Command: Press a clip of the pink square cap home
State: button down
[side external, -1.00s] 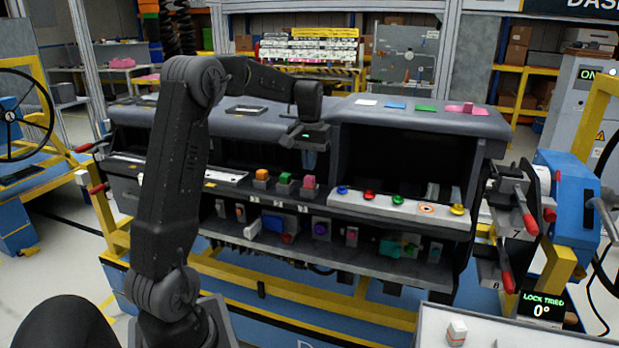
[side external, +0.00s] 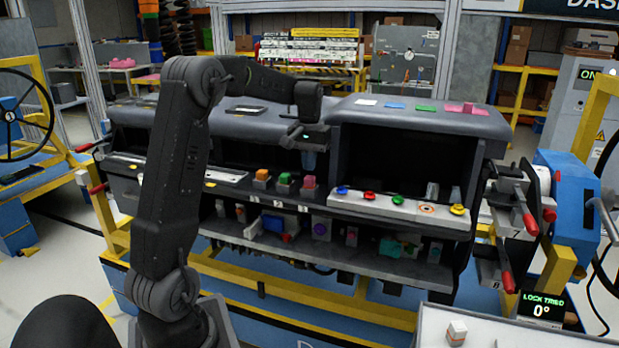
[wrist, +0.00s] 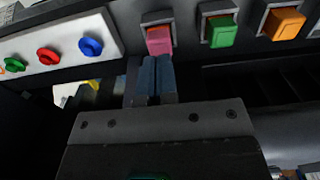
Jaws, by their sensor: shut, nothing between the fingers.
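The pink square cap (side external: 309,182) is at the right end of a row of three coloured caps on the dashboard's front ledge. In the wrist view the pink cap (wrist: 159,40) sits in a grey square frame, just beyond my fingertips. My gripper (side external: 309,168) points down right above the cap. Its two blue-grey fingers (wrist: 156,62) are shut together with nothing between them. The fingertips overlap the cap's near edge in the wrist view; I cannot tell whether they touch it. The cap's clips are not visible.
A green cap (side external: 284,179) and an orange cap (side external: 261,175) stand left of the pink one. A white strip with coloured round knobs (side external: 400,205) lies to the right. The padded dashboard top (side external: 430,118) overhangs behind. A lower shelf holds several small parts.

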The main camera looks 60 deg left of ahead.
aim_at(309, 177)
jog(key=shift+f, duration=1.5)
dwell(0.9)
jog(key=shift+r, duration=4.1)
jog(key=shift+d, duration=0.1)
jog(key=s+d+r+m+t, duration=0.1)
jog(key=s+d+m+t, duration=0.2)
jog(key=d, duration=0.9)
jog(key=s+d+r+m, duration=0.1)
jog(key=s+d+m, duration=0.2)
jog(key=s+d, duration=0.55)
jog(key=s+d+f+m+t, duration=0.2)
jog(key=s+d, duration=0.3)
jog(key=d, duration=0.4)
jog(key=shift+d+f+m, duration=0.15)
jog(key=shift+f+m, duration=0.25)
jog(key=shift+f, duration=0.45)
